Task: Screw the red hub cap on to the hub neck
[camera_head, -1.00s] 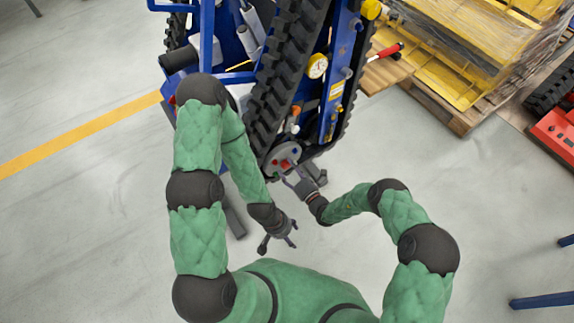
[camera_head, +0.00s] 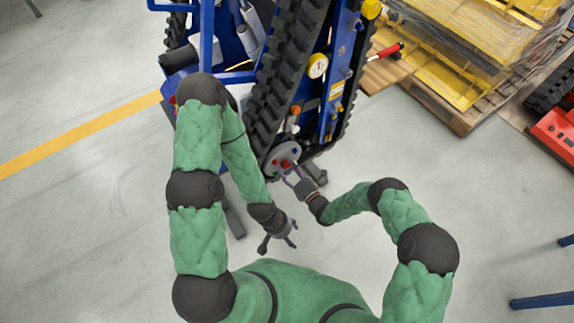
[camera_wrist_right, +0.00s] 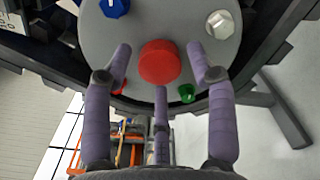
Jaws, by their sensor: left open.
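The red hub cap (camera_wrist_right: 159,62) is a round red disc seen face-on in front of the grey hub plate (camera_wrist_right: 185,15) in the right wrist view. In the head view the cap (camera_head: 286,163) is a small red spot on the plate at the near end of the track. The hub neck cannot be seen; the cap may hide it. My right gripper (camera_wrist_right: 160,70) has its three purple fingers spread around the cap, with gaps visible on both sides. It also shows in the head view (camera_head: 290,176). My left gripper (camera_head: 287,236) is open and empty, low and away from the hub.
Around the cap on the plate are a blue knob (camera_wrist_right: 115,7), a silver hex nut (camera_wrist_right: 220,24), a green knob (camera_wrist_right: 187,93) and a smaller red part (camera_wrist_right: 119,87). The black track (camera_head: 285,75) rises behind.

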